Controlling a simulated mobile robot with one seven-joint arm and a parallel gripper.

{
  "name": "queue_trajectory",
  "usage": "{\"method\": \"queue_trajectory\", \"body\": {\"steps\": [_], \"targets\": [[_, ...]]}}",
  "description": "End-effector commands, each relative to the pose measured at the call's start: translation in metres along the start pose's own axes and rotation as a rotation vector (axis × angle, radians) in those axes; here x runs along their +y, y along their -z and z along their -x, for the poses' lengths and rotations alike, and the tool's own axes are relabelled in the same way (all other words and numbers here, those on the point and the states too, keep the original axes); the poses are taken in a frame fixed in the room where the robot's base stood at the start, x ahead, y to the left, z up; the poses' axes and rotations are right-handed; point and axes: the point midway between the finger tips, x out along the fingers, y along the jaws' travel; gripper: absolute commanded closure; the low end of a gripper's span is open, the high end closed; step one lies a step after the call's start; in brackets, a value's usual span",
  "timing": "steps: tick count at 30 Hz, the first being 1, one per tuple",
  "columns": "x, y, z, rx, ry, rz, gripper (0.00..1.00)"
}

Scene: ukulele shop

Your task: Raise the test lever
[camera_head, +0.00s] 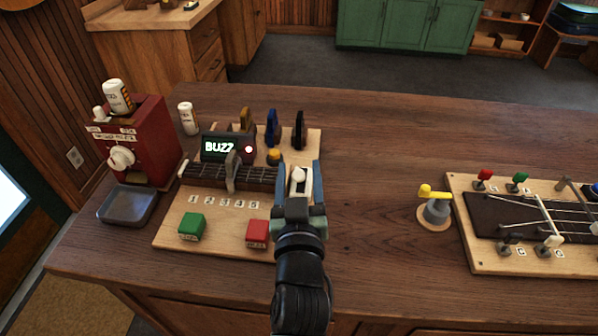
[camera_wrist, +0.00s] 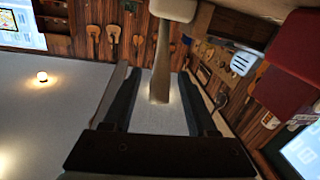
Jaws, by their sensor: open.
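The test lever appears to be the white-knobbed lever (camera_head: 298,175) at the right side of the wooden tester board (camera_head: 175,232); no label for it is readable. In the wrist view the lever (camera_wrist: 162,60) has a pale block-like knob on a tan shaft. My gripper (camera_head: 299,168) is open over the board's right edge, with one finger on either side of the lever. In the wrist view my gripper (camera_wrist: 158,88) shows a gap between each finger and the shaft. The lever's base is hidden by my gripper.
The board carries a BUZZ display (camera_head: 219,147), a fretted neck piece (camera_head: 262,178), a green button (camera_head: 191,226) and a red button (camera_head: 257,233) close left of my arm. A yellow-handled device (camera_head: 435,205) and a strung board (camera_head: 470,262) stand right. The counter between is clear.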

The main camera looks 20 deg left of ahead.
Motion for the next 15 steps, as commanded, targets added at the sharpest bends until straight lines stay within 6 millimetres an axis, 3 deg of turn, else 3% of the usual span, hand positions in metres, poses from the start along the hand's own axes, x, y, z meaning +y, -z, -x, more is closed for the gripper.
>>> {"method": "queue_trajectory", "body": {"steps": [4, 13, 15], "targets": [[-0.0001, 0.0001, 0.0002, 0.000, 0.000, 0.000, 0.46], [-0.0001, 0.0001, 0.0004, 0.000, 0.000, 0.000, 1.00], [0.0000, 0.0001, 0.0004, 0.000, 0.000, 0.000, 1.00]]}}
